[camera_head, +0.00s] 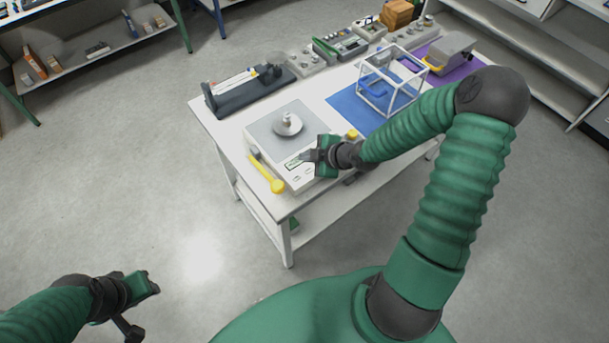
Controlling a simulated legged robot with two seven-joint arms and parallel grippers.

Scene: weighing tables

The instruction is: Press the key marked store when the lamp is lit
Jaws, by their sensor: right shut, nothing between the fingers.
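A white weighing scale (270,150) stands at the near left end of the white table (310,203). A metal weight (288,118) stands on its grey top. A small greenish display (293,163) shows on its front panel, with small dark marks beside it. My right gripper (306,157) is shut and empty, over the front panel just right of the display, and hides part of it. I cannot tell whether it touches a key. The store marking and the lamp's state cannot be made out. My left gripper (148,284) is over the floor at lower left; its jaws are unclear.
A yellow-handled tool (268,176) lies along the scale's left side. A dark tray (250,91) lies behind. A white open frame (391,82) stands on a blue mat (352,106) to the right. Instruments line the back edge. Open floor surrounds the table's near end.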

